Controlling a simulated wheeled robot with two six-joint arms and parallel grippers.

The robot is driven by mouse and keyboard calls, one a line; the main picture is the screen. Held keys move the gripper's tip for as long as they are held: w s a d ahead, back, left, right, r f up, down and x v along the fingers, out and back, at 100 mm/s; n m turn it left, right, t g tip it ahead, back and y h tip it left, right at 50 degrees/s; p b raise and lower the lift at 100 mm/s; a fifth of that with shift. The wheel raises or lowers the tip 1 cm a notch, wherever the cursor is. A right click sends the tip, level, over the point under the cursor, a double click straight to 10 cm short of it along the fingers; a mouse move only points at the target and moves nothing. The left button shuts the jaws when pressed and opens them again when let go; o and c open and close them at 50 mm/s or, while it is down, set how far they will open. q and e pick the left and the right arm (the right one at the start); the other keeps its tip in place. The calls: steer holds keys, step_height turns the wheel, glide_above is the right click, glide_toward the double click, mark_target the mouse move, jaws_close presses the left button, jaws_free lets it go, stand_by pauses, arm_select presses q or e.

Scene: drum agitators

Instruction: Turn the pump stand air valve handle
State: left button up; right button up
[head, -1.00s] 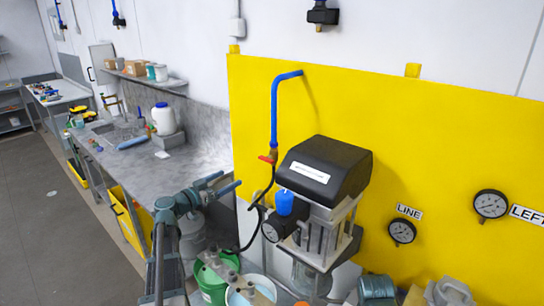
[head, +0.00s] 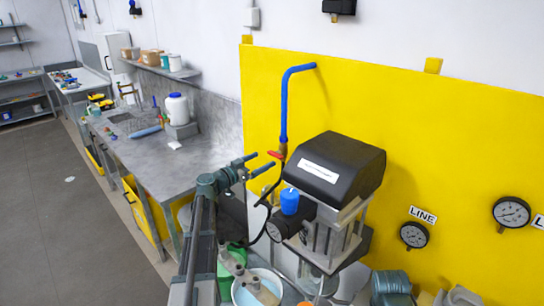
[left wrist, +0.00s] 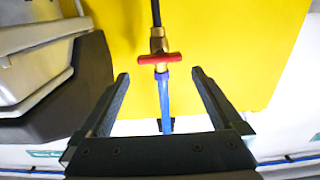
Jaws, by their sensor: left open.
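The air valve's red handle (head: 275,154) sits on a brass valve body below the blue pipe (head: 284,110), left of the black-topped pump (head: 335,165). In the left wrist view the red handle (left wrist: 160,58) lies crosswise on the brass fitting (left wrist: 158,42), between and just beyond my fingertips. My left gripper (head: 264,160) is open and empty, its fingertips close to the handle from the lower left. The gripper also shows in the left wrist view (left wrist: 159,76), fingers spread either side of the pipe, with no contact visible. My right gripper is not in view.
A yellow panel (head: 400,150) stands behind the valve, with a gauge (head: 414,235) at right. A black hose hangs from the valve. The pump is close on the right. Green and white buckets (head: 250,288) stand below. A grey workbench (head: 165,165) runs along the left.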

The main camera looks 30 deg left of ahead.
mark_target(273, 155)
arm_select(q)
steer(key=x, duration=0.6)
steer(key=c, duration=1.1)
